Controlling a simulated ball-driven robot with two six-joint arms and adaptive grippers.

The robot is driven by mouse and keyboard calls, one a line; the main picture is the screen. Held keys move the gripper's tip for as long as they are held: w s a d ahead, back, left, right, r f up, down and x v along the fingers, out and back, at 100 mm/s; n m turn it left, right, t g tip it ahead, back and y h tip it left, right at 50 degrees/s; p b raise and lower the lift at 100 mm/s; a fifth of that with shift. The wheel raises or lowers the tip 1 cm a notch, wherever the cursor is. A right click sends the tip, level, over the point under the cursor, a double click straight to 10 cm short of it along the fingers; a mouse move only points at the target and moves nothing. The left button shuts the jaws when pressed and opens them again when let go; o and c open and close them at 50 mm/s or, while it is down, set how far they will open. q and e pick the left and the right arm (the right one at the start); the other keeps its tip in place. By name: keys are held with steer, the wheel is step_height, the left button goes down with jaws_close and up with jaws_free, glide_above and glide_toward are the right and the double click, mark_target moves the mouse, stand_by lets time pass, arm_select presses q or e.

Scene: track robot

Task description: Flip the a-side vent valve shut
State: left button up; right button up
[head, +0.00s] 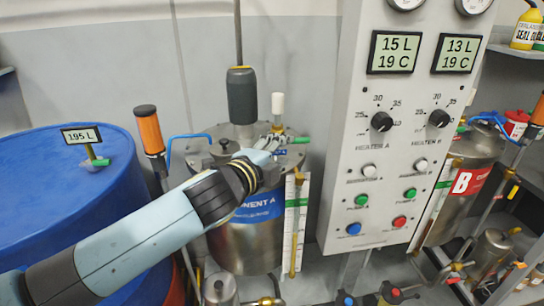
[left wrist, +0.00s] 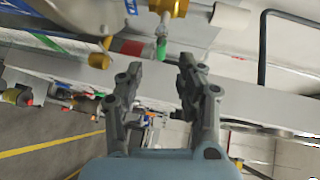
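The component A tank (head: 245,245) is a steel vessel with a blue label, left of the control panel. On its lid, a white upright cylinder (head: 278,103) stands near a green lever tip (head: 299,140), which appears to be the a-side vent valve's lever. In the left wrist view, the green lever (left wrist: 161,48) hangs beside a brass fitting (left wrist: 178,8) with the white cylinder (left wrist: 231,16). My left gripper (head: 277,135) is at the lid, close to the lever. Its fingers (left wrist: 158,74) are apart and empty, with the lever just beyond the tips. My right gripper is not in view.
The control panel (head: 345,130) stands close to the right of the tank. A dark grey cylinder (head: 242,95) on a rod rises behind my gripper. An orange-handled rod (head: 149,130) and a blue drum (head: 60,200) are at the left. The B tank (head: 465,180) is at the right.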

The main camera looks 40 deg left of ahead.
arm_select(q)
steer(key=v, duration=0.3)
steer(key=shift+s+d+r, duration=0.1)
steer(key=shift+s+r, duration=0.05)
steer(key=shift+s, duration=0.25)
